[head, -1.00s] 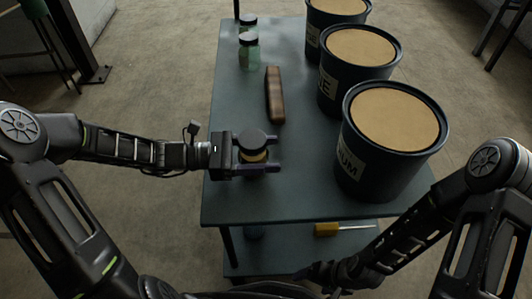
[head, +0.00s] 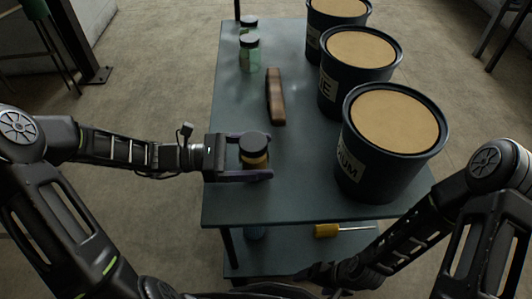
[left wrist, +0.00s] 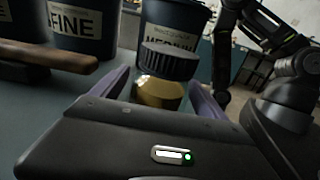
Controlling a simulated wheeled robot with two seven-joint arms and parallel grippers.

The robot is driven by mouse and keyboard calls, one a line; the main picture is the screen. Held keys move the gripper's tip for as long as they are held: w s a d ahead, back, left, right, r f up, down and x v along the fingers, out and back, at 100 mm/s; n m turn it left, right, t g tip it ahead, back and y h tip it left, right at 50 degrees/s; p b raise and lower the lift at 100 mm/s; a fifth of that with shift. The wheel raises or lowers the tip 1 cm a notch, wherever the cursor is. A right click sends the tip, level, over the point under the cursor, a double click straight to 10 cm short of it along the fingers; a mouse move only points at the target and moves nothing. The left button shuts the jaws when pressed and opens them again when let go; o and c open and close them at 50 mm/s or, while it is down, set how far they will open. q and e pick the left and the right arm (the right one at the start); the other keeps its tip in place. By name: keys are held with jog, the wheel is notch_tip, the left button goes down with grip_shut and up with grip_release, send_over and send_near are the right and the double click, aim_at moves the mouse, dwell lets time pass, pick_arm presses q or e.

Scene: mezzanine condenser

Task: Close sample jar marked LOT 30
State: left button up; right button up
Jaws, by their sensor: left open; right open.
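A small jar with amber contents and a black ribbed lid (head: 255,144) is at the near left part of the grey-green table. In the left wrist view the lid (left wrist: 168,62) sits on top of the jar's yellow body (left wrist: 158,93). I cannot tell whether it is fully seated. No LOT mark is readable. My left gripper (head: 268,157) is open, its two fingers on either side of the jar with gaps visible. My right gripper (head: 318,272) is low near the table's front, dark and partly hidden; its fingers are hard to make out.
Two greenish jars with black lids (head: 249,53) stand at the back left. A brown bar-shaped object (head: 275,97) lies mid-table. Three dark buckets (head: 380,150) with tan tops line the right side. A yellow-handled tool (head: 327,230) lies on the lower shelf.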

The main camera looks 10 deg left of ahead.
pick_arm(q)
jog(key=p+v, duration=0.2)
jog(key=v, duration=0.8)
jog(key=shift+a+r, duration=0.1)
jog(key=shift+a, duration=0.05)
dwell(0.4)
